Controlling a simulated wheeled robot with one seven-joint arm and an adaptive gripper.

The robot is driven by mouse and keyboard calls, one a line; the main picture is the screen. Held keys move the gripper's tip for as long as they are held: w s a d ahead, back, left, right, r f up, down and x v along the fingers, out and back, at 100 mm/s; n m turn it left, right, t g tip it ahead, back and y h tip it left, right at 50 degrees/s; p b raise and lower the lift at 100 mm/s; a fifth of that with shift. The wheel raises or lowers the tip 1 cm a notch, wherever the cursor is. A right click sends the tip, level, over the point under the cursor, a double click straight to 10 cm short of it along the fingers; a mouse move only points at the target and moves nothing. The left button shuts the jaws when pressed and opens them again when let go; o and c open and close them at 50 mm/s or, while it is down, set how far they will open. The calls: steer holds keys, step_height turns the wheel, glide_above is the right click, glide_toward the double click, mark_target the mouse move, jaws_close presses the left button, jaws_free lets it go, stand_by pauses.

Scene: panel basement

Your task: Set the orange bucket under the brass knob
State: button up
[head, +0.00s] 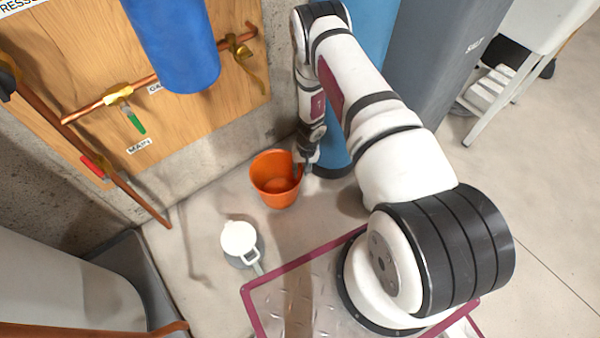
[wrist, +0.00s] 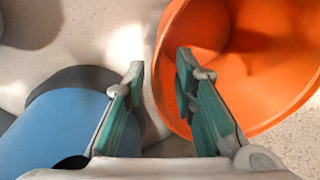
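The orange bucket (head: 283,202) stands upright on the floor near the foot of the wooden panel. In the wrist view the bucket (wrist: 262,88) fills the right side, open towards me. My gripper (head: 303,170) is at the bucket's right rim in the head view. In the wrist view my gripper (wrist: 158,75) is open, with the rim passing between the fingers: one finger over the inside, one outside. A gap shows between the fingers, and neither clearly presses the wall. A brass fitting with a brass handle (head: 251,66) is on the pipe's right end, above the bucket; whether it is the brass knob is unclear.
A white lidded jug (head: 240,240) stands on the floor in front of the bucket. A blue cylinder (wrist: 62,125) is close beside my gripper. Green (head: 135,121) and red (head: 93,166) valve handles are on the panel. Floor left of the bucket is clear.

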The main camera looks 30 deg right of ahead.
step_height(320, 180, up, 8)
steer(key=p, duration=0.2)
steer(key=shift+s+d+f, duration=0.15)
steer(key=shift+s+d, duration=0.05)
steer(key=shift+d, duration=0.2)
steer(key=shift+s, duration=0.1)
